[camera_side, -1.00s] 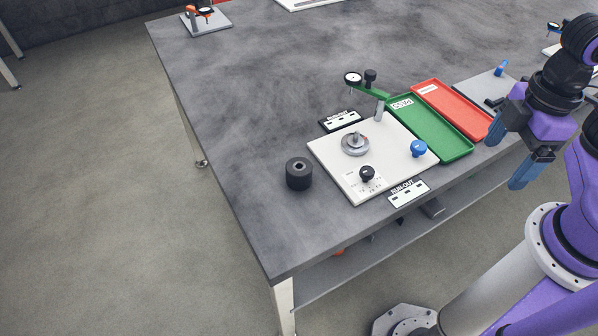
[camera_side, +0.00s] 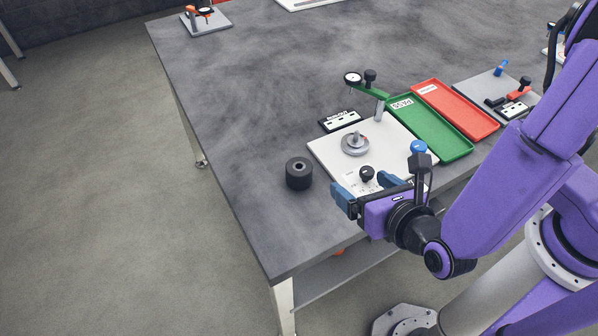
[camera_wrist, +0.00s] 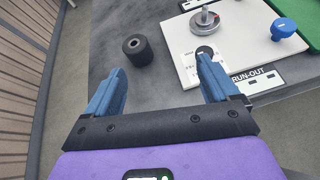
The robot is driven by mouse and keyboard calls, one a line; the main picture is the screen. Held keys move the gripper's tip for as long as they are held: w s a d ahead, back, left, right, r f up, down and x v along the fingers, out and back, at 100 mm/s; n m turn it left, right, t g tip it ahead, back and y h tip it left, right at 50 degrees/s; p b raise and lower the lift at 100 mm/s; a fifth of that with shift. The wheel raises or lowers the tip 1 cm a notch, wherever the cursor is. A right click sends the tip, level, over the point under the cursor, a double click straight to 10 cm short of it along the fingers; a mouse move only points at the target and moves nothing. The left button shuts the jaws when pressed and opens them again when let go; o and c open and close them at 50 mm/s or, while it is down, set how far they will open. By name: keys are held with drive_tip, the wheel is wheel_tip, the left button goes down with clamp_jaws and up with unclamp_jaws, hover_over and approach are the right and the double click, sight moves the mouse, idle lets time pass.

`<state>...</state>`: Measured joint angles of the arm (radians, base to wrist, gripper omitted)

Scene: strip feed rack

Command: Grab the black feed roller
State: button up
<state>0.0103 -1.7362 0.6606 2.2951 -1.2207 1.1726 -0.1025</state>
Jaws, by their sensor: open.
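The black feed roller (camera_side: 299,174) is a short dark cylinder with a hole in its top. It stands upright on the grey table, left of the white plate. In the wrist view the roller (camera_wrist: 137,49) is ahead of my fingers, nearer the left one. My gripper (camera_side: 362,186) has two blue fingers, spread apart and empty. In the side view it is at the front edge of the white plate, to the right of the roller and apart from it. In the wrist view my gripper (camera_wrist: 162,82) shows nothing between the fingertips.
The white plate (camera_side: 322,153) carries a metal spindle (camera_side: 355,143), a black knob (camera_side: 367,173) and a blue knob (camera_side: 418,147). A dial gauge (camera_side: 352,78) on a green arm stands behind it. Green (camera_side: 459,153) and red (camera_side: 487,130) trays lie right. The table left of the roller is clear.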

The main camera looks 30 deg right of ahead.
sight(307, 176)
drive_tip(key=w+a+f+n, duration=0.1)
drive_tip(key=w+f, duration=0.1)
drive_tip(key=w, duration=0.1)
drive_tip(key=w+a+f+n+y, duration=0.1)
drive_tip(key=w+f, duration=0.1)
drive_tip(key=w, duration=0.1)
drive_tip(key=w+a+f+y, duration=0.1)
drive_tip(key=w+a+f, duration=0.1)
drive_tip(key=w, duration=0.2)
drive_tip(key=shift+f+n+t, duration=0.1)
drive_tip(key=shift+n+t, duration=0.3)
drive_tip(key=shift+f+x, duration=0.15)
drive_tip(key=shift+x, duration=1.2)
drive_tip(key=shift+f+x, duration=0.15)
drive_tip(key=shift+x, duration=1.15)
drive_tip(key=shift+s, duration=0.1)
drive_tip(key=c, duration=1.1)
